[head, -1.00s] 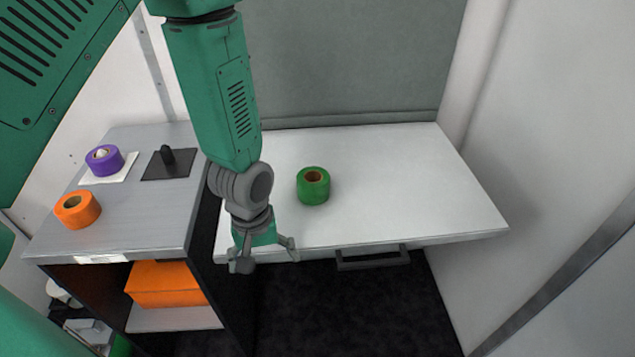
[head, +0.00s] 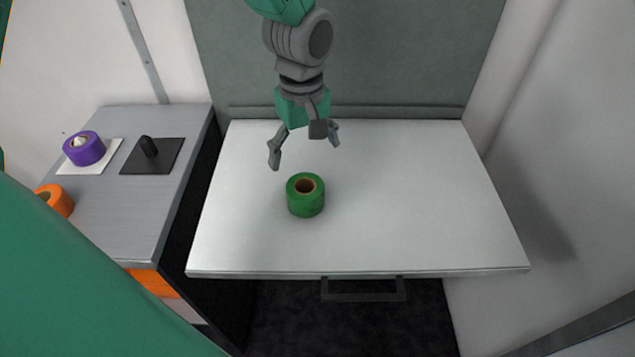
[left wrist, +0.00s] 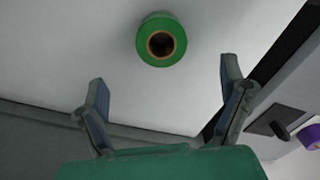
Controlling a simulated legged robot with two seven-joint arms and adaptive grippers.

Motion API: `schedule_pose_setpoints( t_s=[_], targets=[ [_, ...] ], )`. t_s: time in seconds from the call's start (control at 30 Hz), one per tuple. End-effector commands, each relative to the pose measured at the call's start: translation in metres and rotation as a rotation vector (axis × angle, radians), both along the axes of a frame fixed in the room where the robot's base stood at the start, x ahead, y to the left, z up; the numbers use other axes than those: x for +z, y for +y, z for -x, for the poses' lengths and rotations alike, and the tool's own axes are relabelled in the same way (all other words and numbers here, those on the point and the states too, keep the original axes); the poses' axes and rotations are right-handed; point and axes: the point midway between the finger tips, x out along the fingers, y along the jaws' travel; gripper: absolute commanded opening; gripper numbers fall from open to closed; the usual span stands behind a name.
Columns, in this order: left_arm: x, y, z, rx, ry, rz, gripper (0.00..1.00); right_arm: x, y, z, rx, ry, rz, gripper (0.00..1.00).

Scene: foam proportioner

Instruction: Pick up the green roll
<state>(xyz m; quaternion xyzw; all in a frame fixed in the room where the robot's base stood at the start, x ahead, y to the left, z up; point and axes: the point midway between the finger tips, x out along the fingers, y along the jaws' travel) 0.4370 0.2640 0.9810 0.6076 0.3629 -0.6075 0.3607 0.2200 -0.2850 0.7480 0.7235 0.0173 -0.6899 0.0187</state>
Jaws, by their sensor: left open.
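The green roll (head: 306,204) stands upright on the white table (head: 420,200), left of its middle, with its brown core facing up. My left gripper (head: 304,157) is open and empty. In the head view it shows just behind and above the roll, fingers pointing down, not touching it. In the left wrist view the green roll (left wrist: 161,55) lies beyond the open fingertips (left wrist: 163,85), roughly centred between them. My right gripper is not in view.
A grey cabinet (head: 115,215) at the left holds a purple roll (head: 84,149) on a white sheet, a dark plate with a knob (head: 152,158), and an orange roll (head: 57,200). A wall closes the right side. The table around the green roll is clear.

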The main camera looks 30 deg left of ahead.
Motion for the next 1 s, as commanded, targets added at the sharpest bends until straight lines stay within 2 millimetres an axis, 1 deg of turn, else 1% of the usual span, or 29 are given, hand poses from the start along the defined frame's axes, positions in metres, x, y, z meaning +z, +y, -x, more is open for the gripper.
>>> schedule_pose_setpoints(
  t_s=[0.03, 0.1, 0.3, 0.4, 0.57, 0.83, 0.9, 1.0],
  targets=[
    [-0.011, 0.0, 0.001, 0.001, 0.006, 0.0, 0.9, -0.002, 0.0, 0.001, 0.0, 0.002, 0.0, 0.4],
    [-0.026, 0.0, 0.002, 0.0, 0.007, 0.001, 0.9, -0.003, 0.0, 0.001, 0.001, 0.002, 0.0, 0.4],
    [-0.063, -0.002, 0.0, -0.001, 0.007, -0.002, 0.9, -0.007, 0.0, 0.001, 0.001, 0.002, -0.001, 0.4],
    [-0.073, -0.003, -0.001, -0.001, 0.005, -0.004, 0.9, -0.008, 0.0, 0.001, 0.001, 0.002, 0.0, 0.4],
    [-0.083, -0.002, -0.001, -0.001, 0.004, -0.002, 0.9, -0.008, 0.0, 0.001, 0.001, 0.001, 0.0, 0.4],
    [-0.122, 0.002, -0.006, -0.002, 0.006, -0.001, 0.9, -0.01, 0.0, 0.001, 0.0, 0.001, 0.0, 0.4],
    [-0.128, 0.002, -0.006, -0.001, 0.004, 0.0, 0.9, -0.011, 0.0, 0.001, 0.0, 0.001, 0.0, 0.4],
    [-0.131, 0.002, -0.006, 0.0, 0.002, -0.001, 0.9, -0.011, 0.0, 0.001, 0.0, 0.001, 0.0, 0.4]
  ],
)
